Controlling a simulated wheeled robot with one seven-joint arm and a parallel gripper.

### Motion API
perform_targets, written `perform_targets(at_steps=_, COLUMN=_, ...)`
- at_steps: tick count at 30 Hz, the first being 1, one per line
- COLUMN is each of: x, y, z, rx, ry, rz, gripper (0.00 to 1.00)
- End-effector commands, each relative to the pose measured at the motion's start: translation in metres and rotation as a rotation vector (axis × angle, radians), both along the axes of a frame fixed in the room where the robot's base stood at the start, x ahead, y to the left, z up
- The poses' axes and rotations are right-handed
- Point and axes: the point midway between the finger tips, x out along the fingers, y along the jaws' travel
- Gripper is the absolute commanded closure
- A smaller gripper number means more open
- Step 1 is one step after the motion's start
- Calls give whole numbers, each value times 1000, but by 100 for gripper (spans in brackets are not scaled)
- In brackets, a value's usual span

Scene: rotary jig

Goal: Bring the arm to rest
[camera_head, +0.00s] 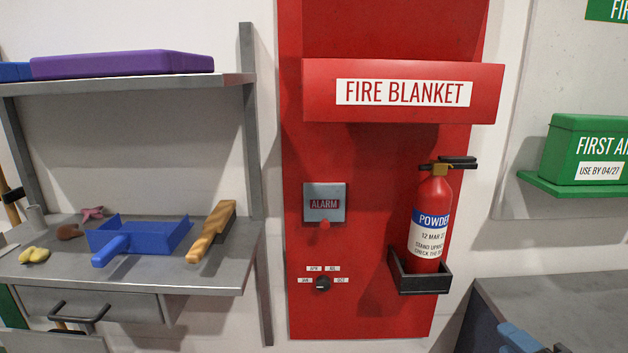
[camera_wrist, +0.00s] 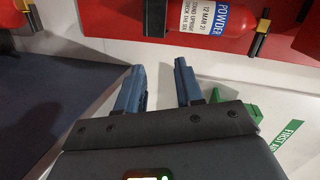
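My gripper (camera_wrist: 159,66) shows in the wrist view with its two blue fingers apart and nothing between them. In the head view, blue finger parts of my gripper (camera_head: 520,338) show at the bottom right edge, in front of the grey counter and below the extinguisher. The rest of my arm is out of that view. The red fire extinguisher (camera_head: 433,210) stands upright in its black bracket (camera_head: 420,282) on the red panel. It also shows at the top of the wrist view (camera_wrist: 205,14), apart from the fingers.
The red panel (camera_head: 370,310) carries a fire blanket box (camera_head: 485,95), an alarm unit (camera_head: 324,190) and a small black rotary knob (camera_head: 322,283) with labels. A green first aid box (camera_head: 575,145) is at right.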

Motion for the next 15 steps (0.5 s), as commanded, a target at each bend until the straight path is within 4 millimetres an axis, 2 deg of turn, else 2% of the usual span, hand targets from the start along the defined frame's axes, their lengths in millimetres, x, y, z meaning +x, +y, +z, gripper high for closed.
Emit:
perform_targets(at_steps=1, x=-20, y=9, z=-17, rx=-46, ry=17, rz=-8, gripper=64)
perform_targets(at_steps=6, x=-81, y=29, z=-52, rx=-229, ry=45, rz=-27, gripper=64)
perform_targets(at_steps=10, x=-130, y=42, z=-68, rx=-381, ry=62, rz=-25, gripper=64)
perform_targets(at_steps=15, x=-194, y=57, z=-75, rx=-590, ry=76, rz=3, gripper=64)
